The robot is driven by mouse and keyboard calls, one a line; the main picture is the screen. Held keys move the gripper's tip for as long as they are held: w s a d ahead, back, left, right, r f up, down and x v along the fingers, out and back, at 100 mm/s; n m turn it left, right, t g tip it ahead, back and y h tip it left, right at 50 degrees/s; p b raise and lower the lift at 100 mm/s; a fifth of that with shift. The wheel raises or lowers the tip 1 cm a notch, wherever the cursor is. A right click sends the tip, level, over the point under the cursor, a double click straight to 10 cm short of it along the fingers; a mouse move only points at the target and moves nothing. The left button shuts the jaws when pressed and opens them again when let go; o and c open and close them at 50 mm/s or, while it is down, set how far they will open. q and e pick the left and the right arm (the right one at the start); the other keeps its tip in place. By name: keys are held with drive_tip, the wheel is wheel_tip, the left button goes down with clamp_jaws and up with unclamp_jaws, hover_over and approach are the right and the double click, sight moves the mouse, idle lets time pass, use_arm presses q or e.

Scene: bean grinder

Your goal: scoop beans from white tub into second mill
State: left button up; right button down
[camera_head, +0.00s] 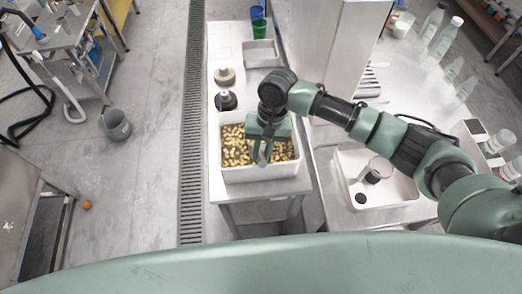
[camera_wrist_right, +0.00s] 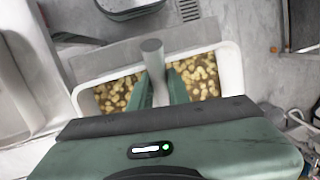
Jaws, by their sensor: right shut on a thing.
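The white tub (camera_head: 262,173) stands on the narrow table and holds many yellow-brown beans (camera_head: 234,146). In the right wrist view the tub's rim (camera_wrist_right: 232,70) and the beans (camera_wrist_right: 200,76) show on both sides of the fingers. My right gripper (camera_head: 263,152) points down over the tub, shut on a grey round handle (camera_wrist_right: 153,58) that stands between its fingers (camera_wrist_right: 156,92). The handle's lower end is hidden, so I cannot tell what is in it. Two round mill-like things, one beige-topped (camera_head: 225,77) and one dark (camera_head: 226,100), stand behind the tub. My left gripper is not in view.
A metal tray (camera_head: 261,53), a green cup (camera_head: 259,29) and a blue cup (camera_head: 257,12) are at the table's far end. A tall metal box (camera_head: 340,40) stands close behind my right arm.

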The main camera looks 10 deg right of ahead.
drive_tip(key=shift+s+a+p+v, duration=0.1)
drive_tip(key=shift+a+p+v, duration=0.1)
drive_tip(key=shift+p+v, duration=0.8)
drive_tip(key=shift+s+a+p+v, duration=0.1)
drive_tip(key=shift+a+p+v, duration=0.1)
drive_tip(key=shift+p+v, duration=0.75)
drive_tip(key=shift+s+a+p+v, duration=0.1)
drive_tip(key=shift+a+p+v, duration=0.1)
drive_tip(key=shift+p+v, duration=0.8)
drive_tip(key=shift+r, duration=0.4)
drive_tip(key=v, duration=0.4)
drive_tip(key=shift+s+a+r, duration=0.1)
drive_tip(key=shift+s+a, duration=0.15)
drive_tip(key=shift+a, duration=0.1)
wheel_tip(320, 180, up, 2)
drive_tip(key=t, duration=0.5)
